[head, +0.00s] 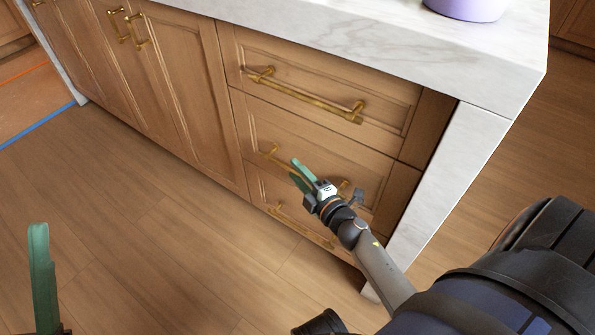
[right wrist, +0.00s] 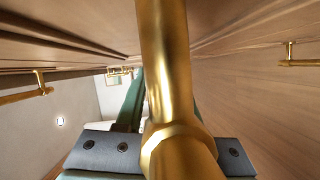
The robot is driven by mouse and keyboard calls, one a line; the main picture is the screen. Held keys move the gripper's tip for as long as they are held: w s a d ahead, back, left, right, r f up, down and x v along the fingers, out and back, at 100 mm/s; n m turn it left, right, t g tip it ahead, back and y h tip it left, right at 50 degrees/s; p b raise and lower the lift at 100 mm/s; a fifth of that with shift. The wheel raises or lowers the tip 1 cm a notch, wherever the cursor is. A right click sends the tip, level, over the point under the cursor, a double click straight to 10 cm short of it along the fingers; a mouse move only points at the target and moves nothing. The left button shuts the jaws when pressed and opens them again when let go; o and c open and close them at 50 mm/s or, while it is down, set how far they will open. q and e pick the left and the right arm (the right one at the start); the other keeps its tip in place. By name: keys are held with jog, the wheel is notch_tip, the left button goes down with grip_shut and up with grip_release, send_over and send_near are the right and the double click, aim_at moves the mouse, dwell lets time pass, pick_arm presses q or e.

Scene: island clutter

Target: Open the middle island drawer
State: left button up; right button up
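The middle drawer (head: 250,127) is the centre one in a stack of three on the wooden island, and its front looks flush. Its brass bar handle (head: 271,152) is partly hidden by my right gripper (head: 297,171). In the right wrist view a brass bar (right wrist: 168,70) runs close to the camera, in front of the green fingers. One finger (right wrist: 131,103) shows left of the bar; the other is mostly hidden behind it. I cannot tell whether the fingers press on the bar. One green finger of my left gripper (head: 40,275) shows at lower left, away from the island.
The top drawer handle (head: 305,97) is above and the bottom drawer handle (head: 300,226) below. Cabinet doors (head: 180,90) lie to the left. The marble top (head: 380,50) and side panel (head: 440,185) border the drawers. A purple container (head: 468,8) stands on top. The floor (head: 150,240) in front is clear.

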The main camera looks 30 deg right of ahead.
grip_shut()
dwell(1.1)
